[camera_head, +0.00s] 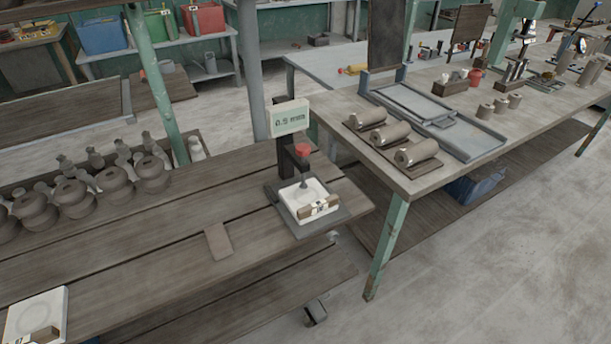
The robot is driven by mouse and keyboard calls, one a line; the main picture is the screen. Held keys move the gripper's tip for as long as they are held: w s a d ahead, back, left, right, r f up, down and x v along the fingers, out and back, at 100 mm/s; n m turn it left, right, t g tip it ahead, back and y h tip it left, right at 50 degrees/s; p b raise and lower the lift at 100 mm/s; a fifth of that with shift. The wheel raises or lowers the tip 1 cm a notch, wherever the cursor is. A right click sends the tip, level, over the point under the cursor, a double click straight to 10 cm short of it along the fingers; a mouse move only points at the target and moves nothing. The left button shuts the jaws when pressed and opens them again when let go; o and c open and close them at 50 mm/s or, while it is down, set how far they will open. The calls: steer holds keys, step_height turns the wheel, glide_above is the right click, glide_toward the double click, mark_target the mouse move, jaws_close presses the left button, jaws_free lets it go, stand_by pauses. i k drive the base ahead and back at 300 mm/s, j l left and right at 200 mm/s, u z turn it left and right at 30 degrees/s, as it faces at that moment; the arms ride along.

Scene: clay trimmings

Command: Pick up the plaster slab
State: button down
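Two pale slabs that look like plaster are in view. One whitish square slab (36,318) lies flat on the wooden bench at the bottom left. It bears a faint round mark, and a small brown piece is at its front edge; the frame cuts off its lower part. The other white slab (310,194) sits on the dark base of a gauge (302,152), under its red-topped probe. A small brown and white piece lies along its front edge. My gripper is not in view.
A flat brown piece (218,241) lies on the wooden bench (130,290) between the slabs. Several dark clay pots (115,185) stand at the back left. A second table (450,130) at the right holds clay rolls and a grey tray. The gauge's display reads about 0.5 mm.

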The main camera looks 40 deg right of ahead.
mark_target(311, 204)
steer(key=i+j+z, duration=0.15)
steer(key=j+z, duration=0.3)
steer(key=i+j+z, duration=0.1)
steer(key=j+z, duration=0.15)
steer(key=z, duration=0.2)
steer(key=i+j+z, duration=0.1)
steer(key=j+z, duration=0.2)
steer(key=j, duration=2.05)
steer(key=l, duration=0.35)
steer(key=i+l, duration=0.15)
steer(key=l, duration=0.15)
